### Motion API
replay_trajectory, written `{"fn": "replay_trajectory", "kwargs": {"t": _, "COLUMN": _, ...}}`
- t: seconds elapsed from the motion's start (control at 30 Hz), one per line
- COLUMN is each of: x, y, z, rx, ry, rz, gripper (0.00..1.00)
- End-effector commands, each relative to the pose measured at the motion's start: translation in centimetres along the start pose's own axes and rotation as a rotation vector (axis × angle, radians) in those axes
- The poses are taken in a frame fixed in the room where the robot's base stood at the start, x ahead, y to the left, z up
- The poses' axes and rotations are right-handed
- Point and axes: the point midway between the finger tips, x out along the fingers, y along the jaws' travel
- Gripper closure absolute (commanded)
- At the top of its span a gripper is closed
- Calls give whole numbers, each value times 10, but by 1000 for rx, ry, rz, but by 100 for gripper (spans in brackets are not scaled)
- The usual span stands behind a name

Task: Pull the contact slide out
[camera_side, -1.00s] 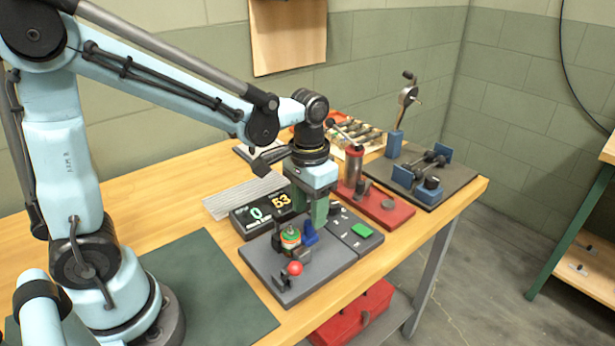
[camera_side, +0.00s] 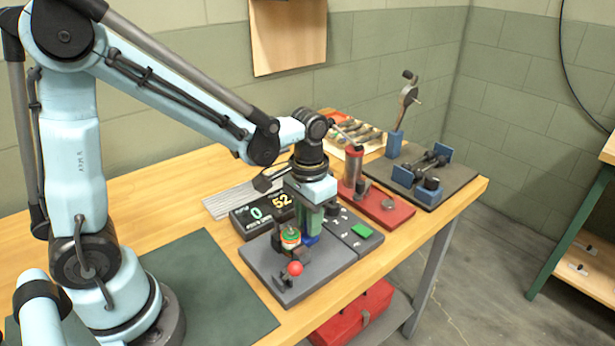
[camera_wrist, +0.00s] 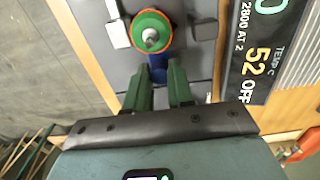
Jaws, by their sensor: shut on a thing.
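A blue piece (camera_side: 311,240), which looks like the contact slide, stands on the grey base plate (camera_side: 290,293), against a round part with a green top and orange rim (camera_side: 290,238). In the wrist view the blue piece (camera_wrist: 157,66) lies between my green fingertips, just below the round part (camera_wrist: 151,35). My gripper (camera_wrist: 159,72) points down and is shut on the blue piece. In the side view my gripper (camera_side: 312,225) hides part of it. I cannot tell how far the piece is seated.
A red ball knob (camera_side: 295,268) stands at the plate's front. A display (camera_side: 262,213) behind reads 0 and 52. A panel with a green button (camera_side: 362,230) is at the right. A red fixture (camera_side: 385,205) stands beyond it. The dark green mat (camera_side: 205,290) is clear.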

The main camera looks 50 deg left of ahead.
Motion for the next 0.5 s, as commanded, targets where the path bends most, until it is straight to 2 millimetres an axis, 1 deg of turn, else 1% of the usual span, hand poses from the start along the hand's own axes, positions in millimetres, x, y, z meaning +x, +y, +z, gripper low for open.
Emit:
{"fn": "replay_trajectory", "kwargs": {"t": 0.3, "x": 0, "y": 0, "z": -1, "rx": 0, "ry": 0, "rz": -1, "gripper": 100}}
{"fn": "replay_trajectory", "kwargs": {"t": 0.37, "x": 0, "y": 0, "z": -5, "rx": 0, "ry": -1, "rz": -1, "gripper": 100}}
{"fn": "replay_trajectory", "kwargs": {"t": 0.5, "x": 0, "y": 0, "z": -18, "rx": -1, "ry": -2, "rz": -1, "gripper": 100}}
